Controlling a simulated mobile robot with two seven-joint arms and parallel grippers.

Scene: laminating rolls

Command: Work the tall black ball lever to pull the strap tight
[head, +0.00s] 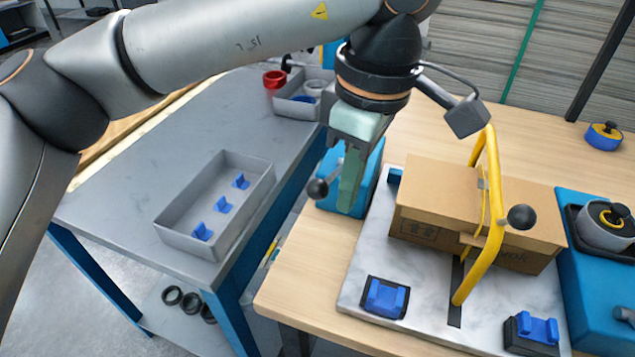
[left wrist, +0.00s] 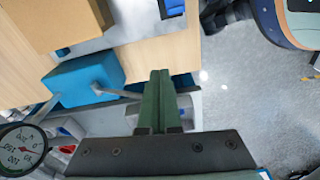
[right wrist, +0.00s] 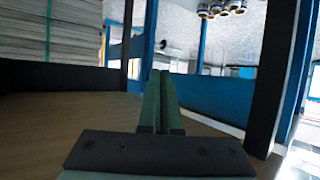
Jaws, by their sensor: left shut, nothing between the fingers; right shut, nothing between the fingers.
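A lever with a black ball (head: 318,188) stands at the left side of a blue box-shaped unit (head: 372,178). A second black ball (head: 521,217) shows beside the yellow arch (head: 489,240). The arch spans a cardboard box (head: 437,196), and a thin yellow strap (head: 483,203) shows on the box near it. My left gripper (head: 348,203) is shut and empty, pointing down just right of the first ball, in front of the blue unit. In the left wrist view its fingers (left wrist: 160,85) are closed beside the blue unit and its grey lever bar (left wrist: 104,92). My right gripper (right wrist: 160,80) is shut and empty.
The box rests on a marble-patterned plate (head: 365,268) with blue-topped blocks (head: 384,298). A blue unit with a tape roll (head: 606,218) stands at right. A grey tray (head: 170,213) lies on the left bench. Bare wood (head: 305,265) lies left of the plate.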

